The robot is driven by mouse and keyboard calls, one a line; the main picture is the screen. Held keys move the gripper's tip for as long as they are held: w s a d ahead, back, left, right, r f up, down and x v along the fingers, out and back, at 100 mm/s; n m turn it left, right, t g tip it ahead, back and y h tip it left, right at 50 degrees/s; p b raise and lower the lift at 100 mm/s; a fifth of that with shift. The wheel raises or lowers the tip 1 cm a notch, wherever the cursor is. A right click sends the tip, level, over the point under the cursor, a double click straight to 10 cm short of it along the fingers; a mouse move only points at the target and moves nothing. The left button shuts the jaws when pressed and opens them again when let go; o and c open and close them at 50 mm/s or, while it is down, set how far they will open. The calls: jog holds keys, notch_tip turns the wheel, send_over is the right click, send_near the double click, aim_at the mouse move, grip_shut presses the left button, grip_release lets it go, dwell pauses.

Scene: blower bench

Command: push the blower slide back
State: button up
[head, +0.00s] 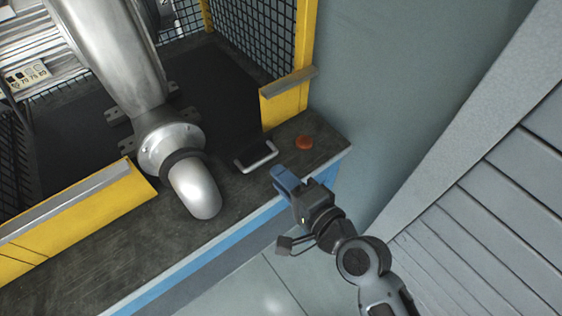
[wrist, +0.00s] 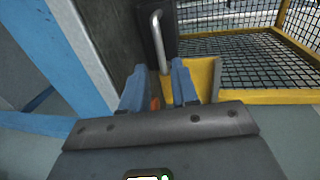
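The blower slide is a dark flat plate (head: 240,145) with a silver bar handle (head: 258,160) at its front, lying on the grey bench top. In the wrist view the handle (wrist: 158,42) stands just beyond my fingertips, with the black slide (wrist: 146,32) beside it. My gripper (head: 286,180) is over the bench's front edge, to the right of and nearer than the handle, apparently apart from it. In the wrist view its blue fingers (wrist: 159,84) are spread with nothing held between them. How far the slide is pulled out is hard to tell.
A red button (head: 304,143) sits on the bench right of the handle. A large metal blower pipe (head: 195,188) stands left. Yellow guards (head: 285,103) with mesh flank the opening. A grey wall (head: 390,90) is right; the bench's blue front edge (head: 200,262) faces open floor.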

aim_at(263, 160)
jog(key=x, duration=0.7)
jog(key=shift+w+a+p, duration=0.15)
jog(key=shift+w+p, duration=0.1)
jog(key=shift+p, duration=0.15)
grip_shut()
